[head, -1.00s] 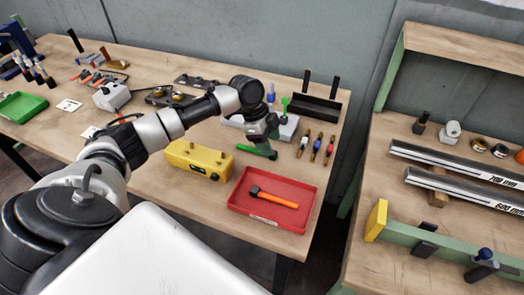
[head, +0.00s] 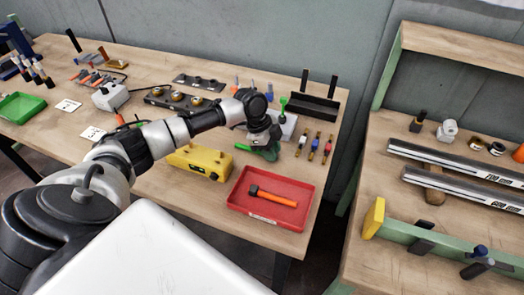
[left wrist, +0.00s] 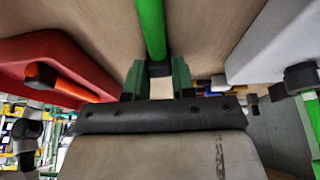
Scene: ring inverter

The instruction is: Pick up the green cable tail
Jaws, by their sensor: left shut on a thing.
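The green cable tail (head: 242,147) lies by the table's right part, behind the red tray. In the left wrist view it is a bright green rod (left wrist: 151,28) with a black end between the two fingers. My left gripper (head: 264,153) is low over the table and shut on the cable tail. In the left wrist view its green fingers (left wrist: 158,78) stand on either side of the black end. The gripper hides part of the tail in the head view. My right gripper is not in view.
The red tray (head: 238,208) with an orange-handled hammer (head: 272,198) is in front of the gripper. A yellow box (head: 200,163) stands to its left. Several screwdriver-like tools (head: 314,147) lie to its right. A black bin (head: 314,108) stands behind.

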